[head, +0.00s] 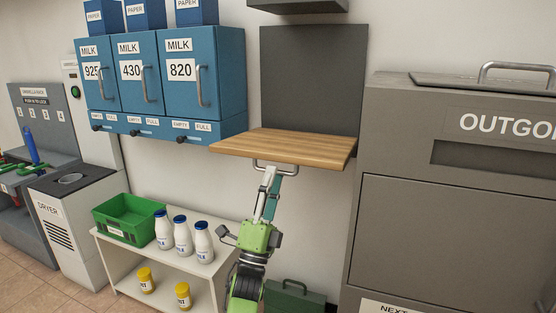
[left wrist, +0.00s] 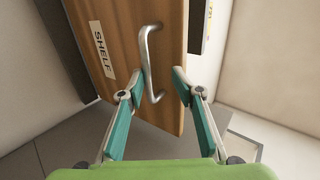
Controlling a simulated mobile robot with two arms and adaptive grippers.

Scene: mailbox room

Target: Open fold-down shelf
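The fold-down shelf (head: 285,144) is a wooden board that stands out from a dark grey wall panel (head: 313,80), about level in the head view. Its metal handle (head: 262,166) hangs at the underside near the front edge. My left gripper (head: 272,180) is below the board at the handle. In the left wrist view, the underside of the shelf (left wrist: 112,28) bears a SHELF label, and the handle (left wrist: 147,50) runs down between the parted fingertips of my left gripper (left wrist: 160,82). I cannot tell if a finger touches the handle. My right gripper is not in view.
Blue milk lockers (head: 165,85) hang left of the shelf. A low white rack (head: 120,250) with a green crate (head: 128,218) and milk bottles (head: 182,238) stands below left. A large grey OUTGOING cabinet (head: 440,230) stands close on the right. A green case (head: 295,298) lies below.

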